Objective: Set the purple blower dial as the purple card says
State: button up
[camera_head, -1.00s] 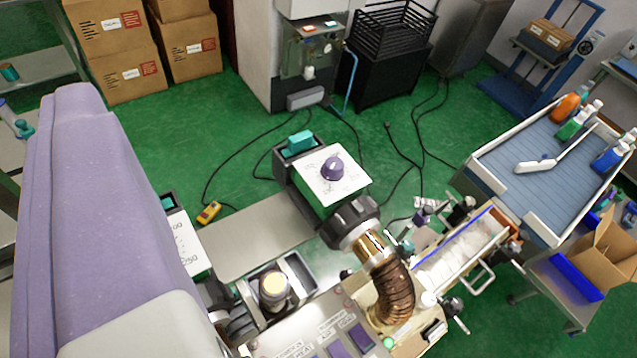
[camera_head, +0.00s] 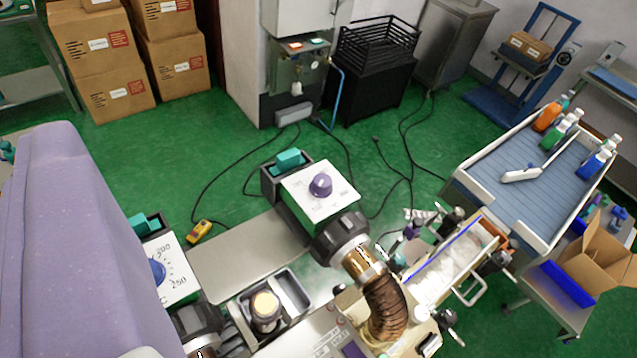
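The purple dial (camera_head: 321,184) is a round knob on a white marked plate (camera_head: 337,208), on top of the green-sided blower near the picture's middle. The marks around it are too small to read, and I cannot tell its setting. No purple card with a readable setting shows; only a small purple patch (camera_head: 352,350) shows at the bottom edge, on the metal panel. A large lavender part of my own arm fills the left side. My gripper's fingers are not in view, and nothing is seen touching the dial.
A second blower with a blue dial (camera_head: 157,270), marked 200 and 250, stands at lower left, partly hidden by my arm. A copper hose (camera_head: 385,308) runs from the purple-dial blower. A blue-topped cart (camera_head: 520,205) stands right. Cables cross the green floor behind.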

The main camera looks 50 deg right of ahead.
aim_at(321, 186)
jog(key=k+l, duration=0.1)
jog(key=l, duration=0.5)
jog(key=l+u, duration=0.15)
jog(key=l, duration=0.45)
jog(key=l+z, duration=0.15)
jog(key=k+l, duration=0.05)
